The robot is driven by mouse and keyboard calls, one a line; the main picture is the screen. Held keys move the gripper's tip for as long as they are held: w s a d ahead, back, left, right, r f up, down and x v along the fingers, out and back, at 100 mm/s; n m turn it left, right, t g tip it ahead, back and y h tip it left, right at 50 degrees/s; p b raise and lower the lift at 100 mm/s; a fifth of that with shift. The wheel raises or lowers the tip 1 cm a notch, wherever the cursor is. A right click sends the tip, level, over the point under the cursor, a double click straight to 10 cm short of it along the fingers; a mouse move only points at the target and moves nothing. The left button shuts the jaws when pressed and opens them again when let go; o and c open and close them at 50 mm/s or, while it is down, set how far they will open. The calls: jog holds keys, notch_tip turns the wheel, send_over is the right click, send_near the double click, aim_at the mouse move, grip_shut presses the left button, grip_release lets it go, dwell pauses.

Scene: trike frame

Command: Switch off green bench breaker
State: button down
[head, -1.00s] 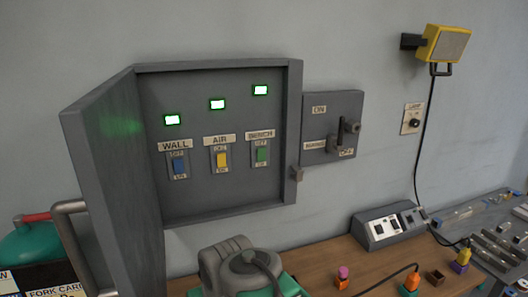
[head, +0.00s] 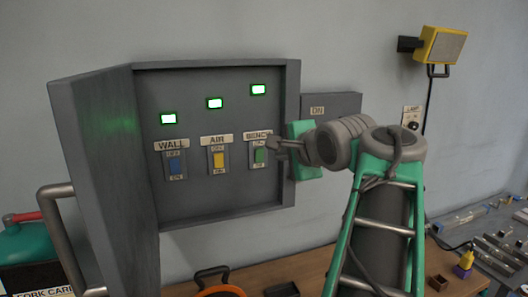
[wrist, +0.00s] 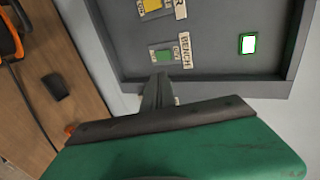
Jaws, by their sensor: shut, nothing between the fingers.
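The green bench breaker (head: 260,155) is the rightmost of three switches in the open grey wall cabinet, under the BENCH label (head: 258,135). The lamp above it (head: 258,89) is lit green. In the wrist view the green breaker (wrist: 163,55) lies just beyond the fingertips, and its lamp (wrist: 248,44) is lit. My gripper (head: 271,143) is shut and empty, with its tips at the upper right of the breaker in the head view. The gripper (wrist: 160,78) also shows in the wrist view. I cannot tell whether the tips touch the breaker.
The yellow air switch (head: 218,159) and blue wall switch (head: 175,166) sit left of the green one, both with lit lamps. The cabinet door (head: 105,180) stands open at left. My arm hides most of the grey ON/OFF switch box (head: 345,102) at right.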

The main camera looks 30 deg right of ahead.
jog(key=p, duration=0.2)
send_near(260, 149)
notch_tip(260, 149, down, 4)
jog(key=w, duration=0.3)
jog(key=w+d, duration=0.1)
jog(key=shift+w+d+r+p, duration=0.15)
jog(key=shift+w+r+p, duration=0.2)
jog(key=shift+r, duration=0.05)
jog(key=shift+w+d, duration=0.15)
jog(key=shift+w, duration=0.3)
jog(key=shift+w+d+r+p, duration=0.1)
jog(key=shift+w+r+p, duration=0.15)
jog(key=shift+w+p, duration=0.2)
jog(key=shift+f, duration=0.1)
